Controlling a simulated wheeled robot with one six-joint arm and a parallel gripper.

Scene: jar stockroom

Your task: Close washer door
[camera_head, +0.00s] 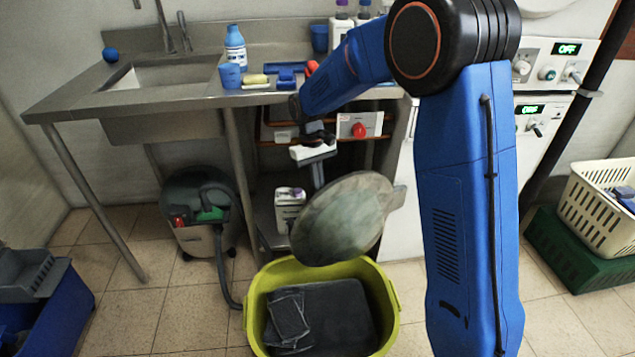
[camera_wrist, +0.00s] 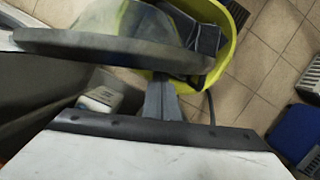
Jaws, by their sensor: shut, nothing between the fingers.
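The washer door (camera_head: 345,215) is a round grey disc with a dull glass middle. It stands open, swung out from the white washer (camera_head: 403,215) on its right, above a yellow tub. In the wrist view the door (camera_wrist: 110,45) is a wide, nearly edge-on disc across the upper left. My gripper (camera_head: 318,180) is shut and empty, pointing down just behind the door's upper left edge in the head view. In the wrist view my gripper (camera_wrist: 160,98) reaches up to the door's rim, which hides its tips. I cannot tell whether they touch. My arm hides part of the washer front.
The yellow tub (camera_head: 390,310) with dark cloths stands below the door. A steel sink table (camera_head: 180,98) with bottles and cups is behind my gripper. A grey-green vacuum cleaner (camera_head: 200,215) stands left. A cream basket (camera_head: 600,205) on a green crate is at the right.

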